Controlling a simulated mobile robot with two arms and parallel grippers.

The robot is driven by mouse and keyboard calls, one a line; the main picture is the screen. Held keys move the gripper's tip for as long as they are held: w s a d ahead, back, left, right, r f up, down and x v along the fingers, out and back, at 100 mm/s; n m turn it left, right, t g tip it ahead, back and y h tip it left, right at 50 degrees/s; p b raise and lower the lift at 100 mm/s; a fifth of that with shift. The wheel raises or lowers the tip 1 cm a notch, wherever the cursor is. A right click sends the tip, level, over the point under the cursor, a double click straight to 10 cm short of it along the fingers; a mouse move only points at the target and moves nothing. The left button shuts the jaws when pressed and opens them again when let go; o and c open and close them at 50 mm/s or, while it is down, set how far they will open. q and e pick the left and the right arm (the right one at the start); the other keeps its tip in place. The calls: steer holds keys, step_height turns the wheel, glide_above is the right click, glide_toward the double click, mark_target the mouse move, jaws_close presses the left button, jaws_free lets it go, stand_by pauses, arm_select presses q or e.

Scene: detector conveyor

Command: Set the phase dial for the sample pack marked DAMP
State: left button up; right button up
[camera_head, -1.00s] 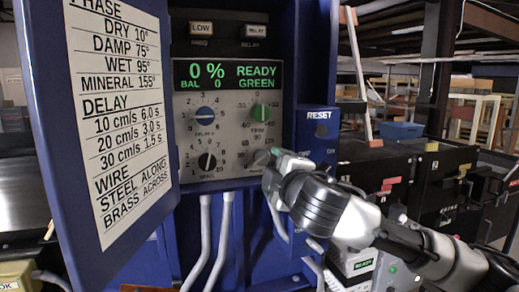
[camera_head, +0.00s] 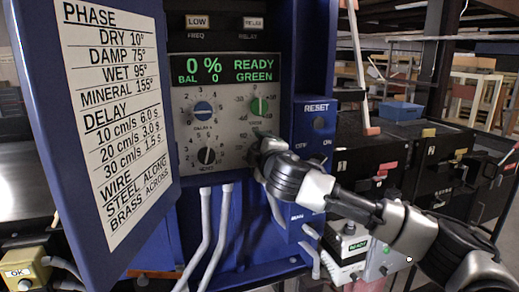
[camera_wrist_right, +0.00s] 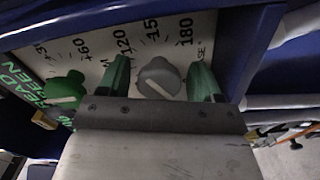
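The grey phase dial (camera_wrist_right: 158,78) shows in the right wrist view, beside printed degree numbers. The green fingers of my right gripper (camera_wrist_right: 160,80) stand apart on either side of it, with a gap at each side. In the head view my right gripper (camera_head: 262,146) is at the lower right of the grey panel and hides the dial. The chart (camera_head: 110,110) on the open blue door reads DAMP 75°. The display (camera_head: 228,70) reads 0 %, BAL 0, READY GREEN. My left gripper is out of view. I see no pack marked DAMP.
A green knob (camera_head: 259,106) sits just above my right gripper. A blue-capped knob (camera_head: 203,112) and a black knob (camera_head: 207,155) are to its left. The RESET box (camera_head: 318,122) is close on the right. Pale conduits (camera_head: 209,230) run below the panel.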

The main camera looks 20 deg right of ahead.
steer(key=c, duration=0.8)
